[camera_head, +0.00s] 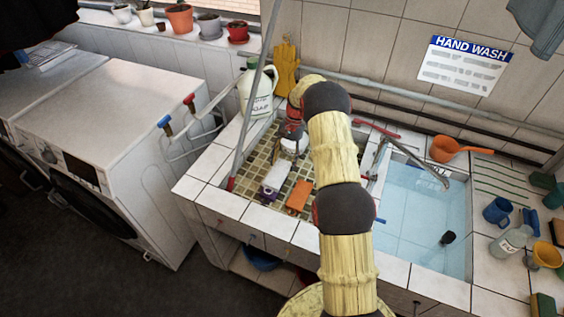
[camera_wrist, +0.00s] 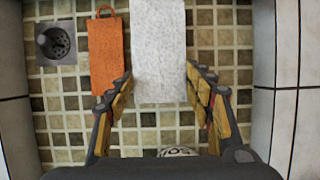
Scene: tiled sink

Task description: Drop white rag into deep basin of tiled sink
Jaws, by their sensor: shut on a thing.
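The white rag (camera_wrist: 158,45) is a pale, flat oblong in the wrist view, its near end between my gripper's two fingers (camera_wrist: 158,90). The fingertips lie at its two side edges. In the head view the rag (camera_head: 276,176) shows below my gripper (camera_head: 291,145), over the shallow mosaic basin (camera_head: 246,168). I cannot tell whether it is clear of the basin floor. The deep basin (camera_head: 410,205) is to the right, with a smooth pale blue inside and a small dark object in it.
An orange rag (camera_head: 298,196) lies beside the white one. A faucet (camera_head: 405,160) reaches over the deep basin. A white soap jug (camera_head: 257,92) stands behind. An orange ladle (camera_head: 447,148), a blue mug (camera_head: 497,211) and a clear bottle (camera_head: 508,242) crowd the right counter.

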